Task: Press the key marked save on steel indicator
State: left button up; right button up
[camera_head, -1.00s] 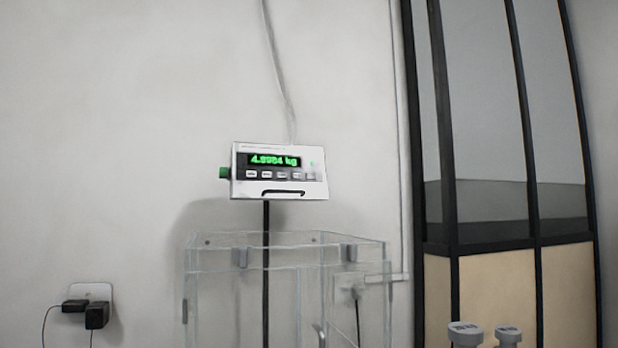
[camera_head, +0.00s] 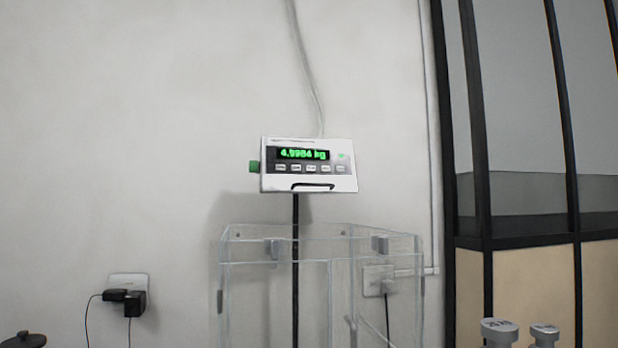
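The steel indicator (camera_head: 310,183) is a pale box on a dark upright pole (camera_head: 295,260), a little above the middle of the head view. Its green display (camera_head: 303,154) reads about 4.9984 kg. A row of several small light keys (camera_head: 311,168) runs below the display. Their labels are too small to read, so I cannot tell which is the save key. A green part (camera_head: 254,166) sticks out at its left side. Neither of my grippers is in view.
A clear glass-walled enclosure (camera_head: 272,232) stands below the indicator, around or in front of its pole. Grey weights (camera_head: 498,332) show at the bottom right, a dark knobbed object (camera_head: 22,340) at the bottom left. A socket with black plugs (camera_head: 134,303) is on the wall. A dark-framed partition (camera_head: 484,180) stands right.

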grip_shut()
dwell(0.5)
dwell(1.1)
